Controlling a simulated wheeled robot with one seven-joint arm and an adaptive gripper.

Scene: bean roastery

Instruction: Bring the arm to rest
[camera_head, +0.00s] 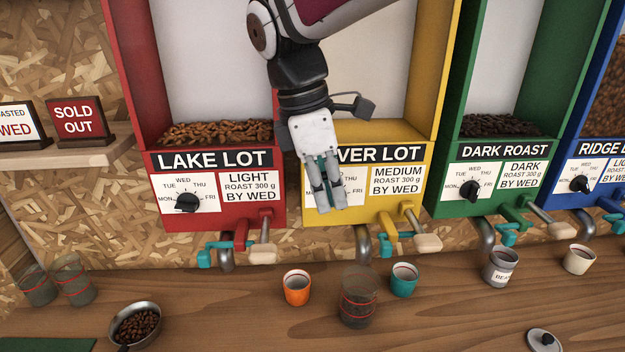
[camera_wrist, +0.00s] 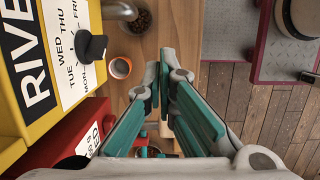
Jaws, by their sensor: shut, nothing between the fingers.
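My arm hangs down from the top of the head view. My gripper (camera_head: 329,210) points downward in front of the yellow bin (camera_head: 395,128), covering part of its "RIVER LOT" label and its dial. Its fingers are shut and empty. In the wrist view my gripper (camera_wrist: 164,66) shows its teal-padded fingers drawn together at the tips, with nothing between them. It is above the counter and apart from the cups. I cannot tell whether it touches the bin's front.
A red bin (camera_head: 215,160), green bin (camera_head: 490,155) and blue bin (camera_head: 590,165) line the wall. On the wooden counter (camera_head: 230,325) below stand an orange cup (camera_head: 297,289), a glass (camera_head: 358,305), a teal cup (camera_head: 404,282) and a pan of beans (camera_head: 136,325).

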